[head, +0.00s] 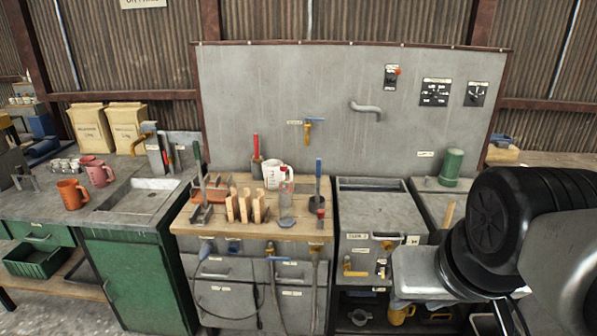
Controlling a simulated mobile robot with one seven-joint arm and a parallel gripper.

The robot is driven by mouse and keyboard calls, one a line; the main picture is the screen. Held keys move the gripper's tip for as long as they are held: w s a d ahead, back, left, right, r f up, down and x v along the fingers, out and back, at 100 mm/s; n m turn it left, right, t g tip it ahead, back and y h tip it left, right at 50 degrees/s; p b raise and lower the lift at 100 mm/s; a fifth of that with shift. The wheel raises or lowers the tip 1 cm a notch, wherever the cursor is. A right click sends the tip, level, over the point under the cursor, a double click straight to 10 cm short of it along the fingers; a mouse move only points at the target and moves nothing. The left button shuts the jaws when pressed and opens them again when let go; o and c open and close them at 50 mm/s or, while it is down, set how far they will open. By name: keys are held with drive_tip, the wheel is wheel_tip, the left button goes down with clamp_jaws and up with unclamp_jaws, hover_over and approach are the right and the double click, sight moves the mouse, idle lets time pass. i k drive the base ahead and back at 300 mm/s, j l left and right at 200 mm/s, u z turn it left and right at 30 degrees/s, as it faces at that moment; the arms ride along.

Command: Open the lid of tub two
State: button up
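A grey metal tub (355,254) stands right of the wooden bench, with a small label on its front that seems to end in a 2. Its flat grey top (372,211), which looks like a closed lid, has a dark strip along the back. A handle and yellow taps are on its front. A second grey unit stands to its right, partly hidden by my black arm. A pale block at the end of my arm, likely my gripper (420,272), is in front of and right of the tub's front. Its fingers cannot be made out clearly.
The wooden bench (255,231) left of the tub holds tools, a white jug (273,174) and a bottle. A green cylinder (451,167) stands on the right-hand unit. A grey panel (300,100) rises behind. A sink and mugs are at left.

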sight(371, 211)
drive_tip(key=i+u, duration=0.45)
drive_tip(key=i, duration=0.6)
